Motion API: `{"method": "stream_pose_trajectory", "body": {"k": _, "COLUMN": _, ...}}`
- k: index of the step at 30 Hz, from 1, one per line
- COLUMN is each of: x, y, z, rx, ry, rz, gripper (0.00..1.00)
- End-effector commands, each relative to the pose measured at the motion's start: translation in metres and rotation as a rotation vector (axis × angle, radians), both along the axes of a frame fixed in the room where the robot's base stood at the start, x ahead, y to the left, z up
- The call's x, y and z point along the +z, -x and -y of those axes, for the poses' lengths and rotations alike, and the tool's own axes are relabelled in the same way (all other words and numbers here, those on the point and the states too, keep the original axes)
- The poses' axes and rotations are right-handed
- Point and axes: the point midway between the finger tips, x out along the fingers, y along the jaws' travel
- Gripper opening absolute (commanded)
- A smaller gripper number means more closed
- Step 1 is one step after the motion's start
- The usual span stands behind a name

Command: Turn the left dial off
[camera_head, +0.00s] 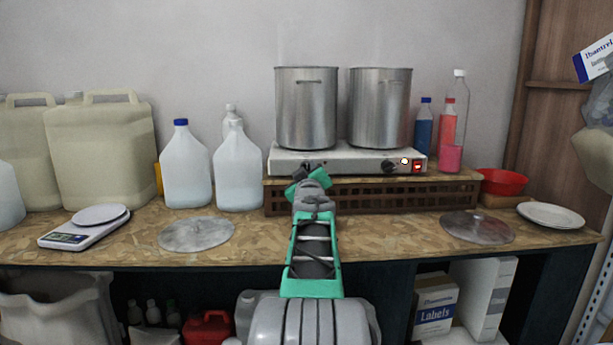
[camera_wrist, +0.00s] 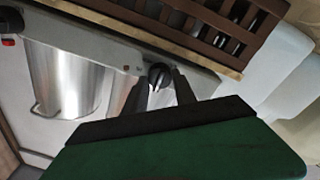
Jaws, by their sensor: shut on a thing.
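A white two-burner hotplate (camera_head: 350,161) stands on a slatted wooden riser. Its left dial (camera_wrist: 159,75) is a dark round knob on the front panel, seen between my fingertips in the wrist view. My gripper (camera_wrist: 161,82) is shut on this dial, one finger on each side. In the head view my gripper (camera_head: 309,174) is at the left part of the panel and mostly hides the left dial.
Two steel pots (camera_head: 306,112) (camera_head: 380,112) stand on the hotplate, with faint steam above. Jugs (camera_head: 239,175) are to the left, coloured bottles (camera_head: 422,124) to the right. Lids (camera_head: 196,234) (camera_head: 477,227) lie on the counter. The counter front between them is clear apart from my arm.

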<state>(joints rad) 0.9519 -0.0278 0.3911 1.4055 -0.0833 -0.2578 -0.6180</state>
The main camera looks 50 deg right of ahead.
Motion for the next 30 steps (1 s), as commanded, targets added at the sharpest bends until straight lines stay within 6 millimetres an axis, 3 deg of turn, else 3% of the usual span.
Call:
{"method": "stream_pose_trajectory", "body": {"k": 10, "x": 0.000, "y": 0.000, "z": 0.000, "rx": 0.000, "ry": 0.003, "rz": -0.003, "gripper": 0.00}}
{"method": "stream_pose_trajectory", "body": {"k": 11, "x": 0.000, "y": 0.000, "z": 0.000, "rx": 0.000, "ry": 0.003, "rz": -0.003, "gripper": 0.33}}
{"method": "stream_pose_trajectory", "body": {"k": 18, "x": 0.000, "y": 0.000, "z": 0.000, "rx": 0.000, "ry": 0.002, "rz": -0.002, "gripper": 0.53}}
{"method": "stream_pose_trajectory", "body": {"k": 26, "x": 0.000, "y": 0.000, "z": -0.001, "rx": 0.000, "ry": 0.002, "rz": -0.002, "gripper": 0.55}}
{"method": "stream_pose_trajectory", "body": {"k": 30, "x": 0.000, "y": 0.010, "z": -0.011, "rx": 0.000, "ry": 0.003, "rz": -0.001, "gripper": 0.55}}
